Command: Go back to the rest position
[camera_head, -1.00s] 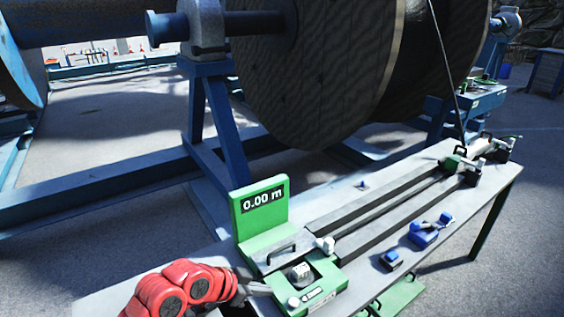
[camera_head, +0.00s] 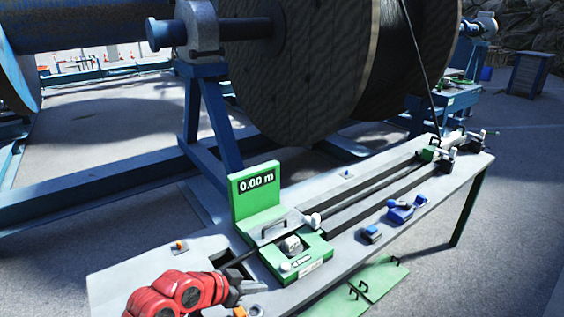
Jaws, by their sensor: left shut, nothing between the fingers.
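My left gripper (camera_head: 259,287) is at the end of the red arm at the bottom left. Its fingers are shut with nothing between them. It is low over the near left part of the grey bench (camera_head: 130,278), just left of the green measuring device (camera_head: 292,262). The device's upright display (camera_head: 257,182) reads 0.00 m. A black cable (camera_head: 427,70) comes down from the large reel (camera_head: 300,80) to the bench's far end. A dark cable-like line (camera_head: 240,257) shows left of the device. My right gripper is not in view.
Blue tools (camera_head: 400,211) and a small blue block (camera_head: 371,234) lie on the bench right of the rails (camera_head: 375,197). Small orange-topped parts sit near my left arm. Green panels (camera_head: 370,280) are low beside the bench. Open floor lies right.

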